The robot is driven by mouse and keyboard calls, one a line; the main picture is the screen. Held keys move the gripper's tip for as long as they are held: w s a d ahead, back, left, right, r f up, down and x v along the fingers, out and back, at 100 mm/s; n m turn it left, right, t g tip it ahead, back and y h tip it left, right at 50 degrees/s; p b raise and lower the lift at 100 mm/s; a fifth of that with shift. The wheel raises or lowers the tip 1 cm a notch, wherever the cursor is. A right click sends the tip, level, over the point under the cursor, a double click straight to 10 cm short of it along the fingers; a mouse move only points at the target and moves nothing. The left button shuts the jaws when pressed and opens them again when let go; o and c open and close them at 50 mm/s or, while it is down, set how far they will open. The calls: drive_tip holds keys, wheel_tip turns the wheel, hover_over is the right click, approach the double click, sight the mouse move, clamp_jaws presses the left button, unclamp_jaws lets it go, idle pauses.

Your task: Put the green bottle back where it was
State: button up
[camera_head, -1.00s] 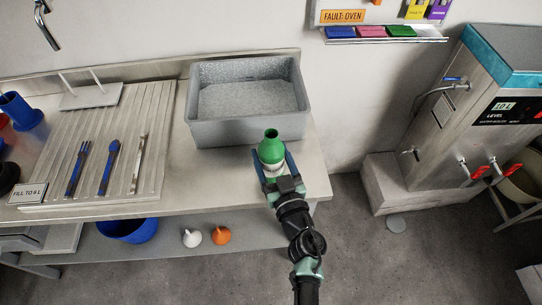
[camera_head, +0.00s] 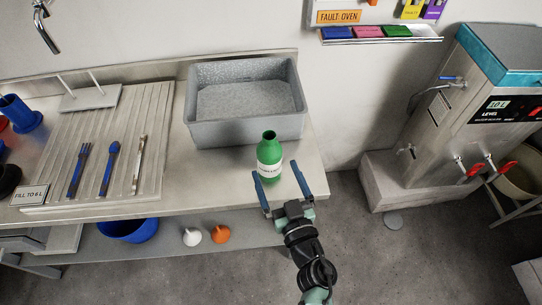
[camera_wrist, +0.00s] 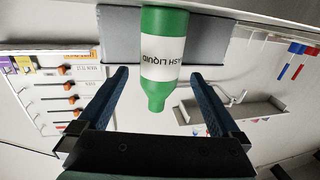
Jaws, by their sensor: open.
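The green bottle (camera_head: 269,158) with a white label stands upright on the counter, in front of the grey basin, in the head view. My gripper (camera_head: 278,178) is open, with its blue fingers just in front of the bottle and toward its right, apart from it. In the wrist view the bottle (camera_wrist: 162,58) appears upside down, beyond and between the spread fingers of my gripper (camera_wrist: 163,98). Its label partly reads "SH LIQUID". Nothing is held.
The grey basin (camera_head: 246,132) stands on the counter (camera_head: 215,178) behind the bottle. A ribbed drainboard (camera_head: 125,150) with utensils lies to the left. A blue bowl, a white item and an orange item are on the lower shelf. A steel tank unit (camera_head: 455,125) stands right, beyond open floor.

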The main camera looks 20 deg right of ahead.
drive_tip(key=s, duration=0.6)
drive_tip(key=shift+a, duration=0.25)
drive_tip(key=w+r+m+t+h, duration=0.1)
drive_tip(key=w+r+t+h, duration=0.15)
drive_tip(key=r, duration=0.95)
drive_tip(key=w+r+m+t+h, duration=0.15)
drive_tip(key=w+r, duration=0.25)
drive_tip(key=r, duration=0.7)
drive_tip(key=w+r+t+h, duration=0.1)
drive_tip(key=w+r+h, duration=0.15)
drive_tip(key=r, duration=0.95)
drive_tip(key=s+a+r+n+t+y, duration=0.1)
drive_tip(key=s+a+r+y, duration=0.1)
drive_tip(key=a+r, duration=0.3)
drive_tip(key=s+a+r+n+t+y, duration=0.1)
drive_tip(key=s+a+r+t+y, duration=0.1)
drive_tip(key=r, duration=1)
drive_tip(key=s+a+r+n+t+y, duration=0.1)
drive_tip(key=s+a+r+y, duration=0.3)
drive_tip(key=a+r, duration=0.4)
drive_tip(key=shift+s+a+r, duration=0.15)
drive_tip(key=shift+s+r, duration=0.25)
drive_tip(key=shift+s, duration=0.4)
drive_tip(key=shift+r+n, duration=0.1)
drive_tip(key=shift+n, duration=0.15)
